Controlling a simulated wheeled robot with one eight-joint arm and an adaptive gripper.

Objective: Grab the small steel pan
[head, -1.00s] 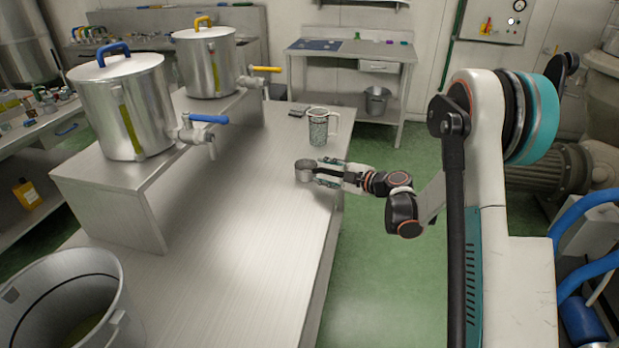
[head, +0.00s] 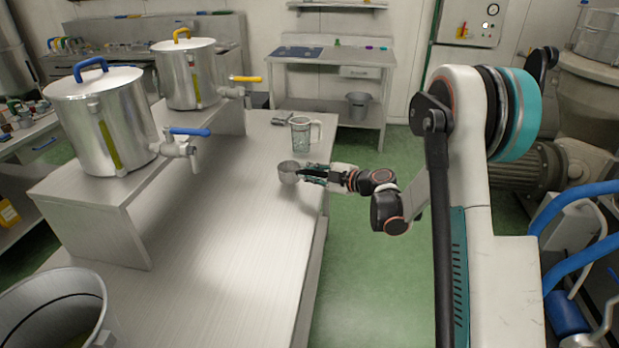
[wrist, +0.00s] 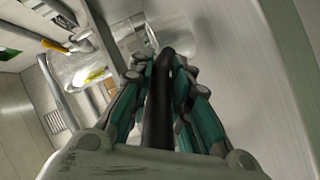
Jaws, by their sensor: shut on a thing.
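My gripper (head: 309,174) comes in from the right and is shut on the pan's handle. In the wrist view the teal fingers of my gripper (wrist: 162,75) close from both sides on the dark handle (wrist: 159,115). The pan's shiny bowl (wrist: 165,32) lies beyond the fingertips, partly hidden by them. I cannot tell clearly whether the pan's base is clear of the table.
Two lidded steel tanks (head: 103,125) (head: 190,75) with taps stand on a raised shelf at left. A large open vat (head: 52,305) is at front left. The table's middle is clear.

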